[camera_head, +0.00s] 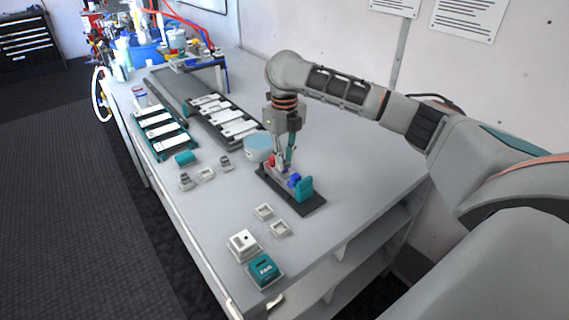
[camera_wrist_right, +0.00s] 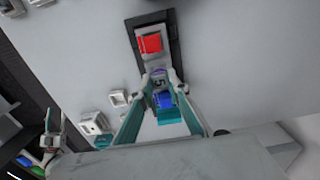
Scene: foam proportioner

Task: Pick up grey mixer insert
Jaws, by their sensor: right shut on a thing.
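My right gripper (camera_head: 281,164) points down over a black tray (camera_head: 318,204) on the grey table. It is shut on a small piece, which I take to be the grey mixer insert (camera_wrist_right: 158,76). A red block (camera_wrist_right: 150,43) sits at one end of the tray. A blue part (camera_head: 294,180) and a teal block (camera_head: 306,189) sit at the other. What looks like part of my left gripper (camera_wrist_right: 55,132) shows at lower left in the wrist view; its opening is unclear.
A light-blue round tub (camera_head: 258,148) stands close behind the tray. White and teal boxes (camera_head: 265,270) and small grey square holders (camera_head: 264,211) lie toward the front. Racks of white pieces (camera_head: 232,124) fill the left. The table right of the tray is clear.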

